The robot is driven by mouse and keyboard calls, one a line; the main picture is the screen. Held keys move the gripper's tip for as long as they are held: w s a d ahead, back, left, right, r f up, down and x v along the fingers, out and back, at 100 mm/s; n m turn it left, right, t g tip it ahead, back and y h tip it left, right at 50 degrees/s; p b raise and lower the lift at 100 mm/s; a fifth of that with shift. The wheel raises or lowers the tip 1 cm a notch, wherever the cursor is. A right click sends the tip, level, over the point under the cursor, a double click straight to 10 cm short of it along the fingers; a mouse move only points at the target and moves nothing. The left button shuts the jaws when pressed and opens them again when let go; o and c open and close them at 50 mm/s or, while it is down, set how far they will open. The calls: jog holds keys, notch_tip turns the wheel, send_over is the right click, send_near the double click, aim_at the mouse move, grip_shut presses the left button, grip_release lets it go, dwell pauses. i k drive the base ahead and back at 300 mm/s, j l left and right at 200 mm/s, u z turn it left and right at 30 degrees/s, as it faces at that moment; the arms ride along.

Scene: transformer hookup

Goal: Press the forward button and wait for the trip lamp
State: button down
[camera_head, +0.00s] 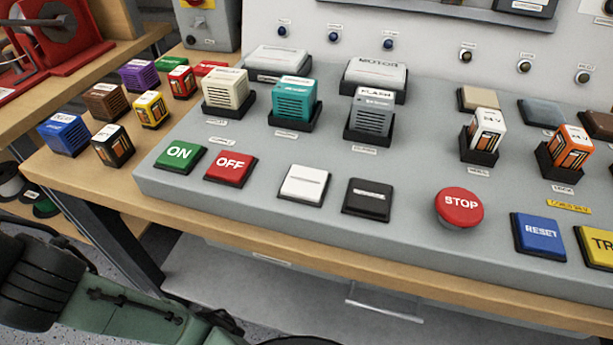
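A white button (303,184) and a black button (367,199) sit side by side on the front of the grey panel (325,232). Their captions are too small to read, so I cannot tell which is the forward button. Small round lamps stand in a row on the upright back panel, among them a blue one (388,44) and a dark one (466,56). Their labels are unreadable, so I cannot pick out the trip lamp. My green and black arm crosses the lower left, below the table edge. My gripper is not in view.
Also on the panel are a green ON button (180,155), a red OFF button (230,166), a round red STOP button (459,206), a blue RESET button (539,235) and a yellow button (597,246). Several plug-in modules stand behind. Loose coloured blocks lie on the wooden table (75,174).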

aim_at(304, 183)
jog(key=k+l+u, duration=0.15)
jog(key=l+u, duration=0.2)
jog(key=k+l+u, duration=0.2)
jog(key=u, duration=0.15)
jog(key=k+l+u, duration=0.35)
jog(key=i+j, duration=0.1)
